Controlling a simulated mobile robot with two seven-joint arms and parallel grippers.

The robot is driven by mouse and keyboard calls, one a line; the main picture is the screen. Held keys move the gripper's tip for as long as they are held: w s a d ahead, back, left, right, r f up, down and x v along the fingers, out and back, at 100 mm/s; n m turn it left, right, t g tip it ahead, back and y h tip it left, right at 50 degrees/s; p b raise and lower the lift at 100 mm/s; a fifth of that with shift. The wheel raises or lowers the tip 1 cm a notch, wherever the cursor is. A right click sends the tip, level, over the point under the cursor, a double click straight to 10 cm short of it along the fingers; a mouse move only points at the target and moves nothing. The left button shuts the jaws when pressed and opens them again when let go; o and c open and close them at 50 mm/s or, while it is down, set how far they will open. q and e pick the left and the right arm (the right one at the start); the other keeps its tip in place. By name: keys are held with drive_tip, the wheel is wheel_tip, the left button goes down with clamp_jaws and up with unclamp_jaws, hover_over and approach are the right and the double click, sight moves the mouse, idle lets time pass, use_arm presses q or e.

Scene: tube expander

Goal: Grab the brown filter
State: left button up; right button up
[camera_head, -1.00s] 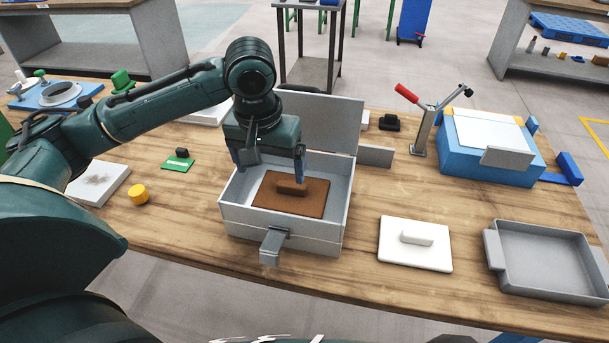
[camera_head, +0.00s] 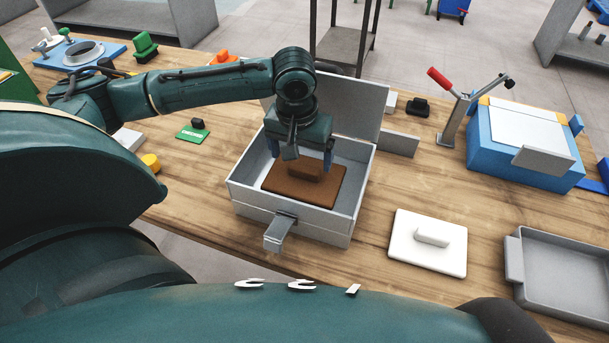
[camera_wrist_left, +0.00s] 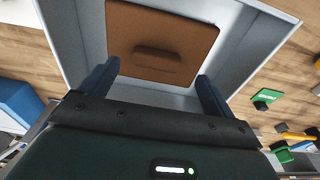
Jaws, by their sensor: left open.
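The brown filter (camera_head: 304,186) is a flat square plate with a raised bar handle, lying inside the open grey box (camera_head: 290,218). In the left wrist view the brown filter (camera_wrist_left: 160,40) shows whole, with its handle between and beyond the fingertips. My left gripper (camera_head: 300,158) is open and empty above the box, over the back part of the filter. Its two blue fingers are spread wider than the handle in the left wrist view (camera_wrist_left: 158,75). I cannot see my right gripper.
The box lid stands up behind the box. A white filter plate (camera_head: 428,242) and a grey tray (camera_head: 562,275) lie to the right. A blue machine (camera_head: 520,150) and a red-handled lever (camera_head: 455,110) stand behind them. A green block (camera_head: 193,132) and a yellow knob (camera_head: 150,163) sit left.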

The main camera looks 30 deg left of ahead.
sight(304, 167)
use_arm(q)
drive_tip(key=f, duration=0.4)
drive_tip(key=shift+w+d+f, duration=0.15)
drive_tip(key=shift+w+f, duration=0.05)
drive_tip(key=shift+w, duration=0.15)
drive_tip(key=shift+c, duration=0.2)
drive_tip(key=c, duration=1)
drive_tip(key=shift+r, duration=0.15)
